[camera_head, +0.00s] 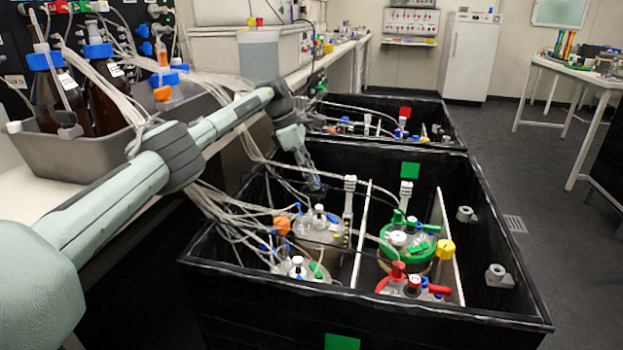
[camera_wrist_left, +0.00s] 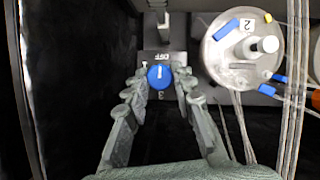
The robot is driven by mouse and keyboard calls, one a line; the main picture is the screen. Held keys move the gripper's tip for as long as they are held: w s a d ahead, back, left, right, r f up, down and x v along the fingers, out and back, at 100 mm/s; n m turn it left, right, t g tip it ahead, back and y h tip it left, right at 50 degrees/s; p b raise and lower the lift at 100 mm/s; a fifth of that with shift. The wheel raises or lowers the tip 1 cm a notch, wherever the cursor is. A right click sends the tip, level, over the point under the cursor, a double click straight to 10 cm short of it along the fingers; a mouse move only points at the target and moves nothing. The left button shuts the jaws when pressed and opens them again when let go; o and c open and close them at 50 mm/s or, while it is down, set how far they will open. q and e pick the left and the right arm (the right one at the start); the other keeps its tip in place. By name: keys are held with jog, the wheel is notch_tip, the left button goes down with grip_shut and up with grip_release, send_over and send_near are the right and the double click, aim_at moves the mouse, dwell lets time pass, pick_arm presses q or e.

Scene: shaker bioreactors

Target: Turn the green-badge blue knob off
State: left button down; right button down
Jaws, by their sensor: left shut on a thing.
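The blue knob (camera_wrist_left: 160,77) sits on a grey plate in the left wrist view, with "OFF" lettering above it and a "3" below it. A short upright white mark shows on the knob's face. My left gripper (camera_wrist_left: 161,78) has its two fingers on either side of the knob and is shut on it. In the head view my left gripper (camera_head: 312,180) reaches down into the near black box (camera_head: 250,295). That box carries a green badge (camera_head: 410,170) at its back and another green badge (camera_head: 342,342) on its front. My right gripper is not in view.
A lidded vessel marked 2 (camera_wrist_left: 245,50) with tubes stands right of the knob in the wrist view. A green-lidded vessel (camera_head: 408,240) and other vessels fill the near box. A far box (camera_head: 440,115) has a red badge (camera_head: 405,112). Tube bundles hang near my arm.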

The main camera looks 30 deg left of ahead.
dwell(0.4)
pick_arm(q)
jog(key=c, duration=1.3)
grip_release()
jog(key=shift+o, duration=0.2)
jog(key=shift+r, duration=0.1)
jog(key=v, duration=1.2)
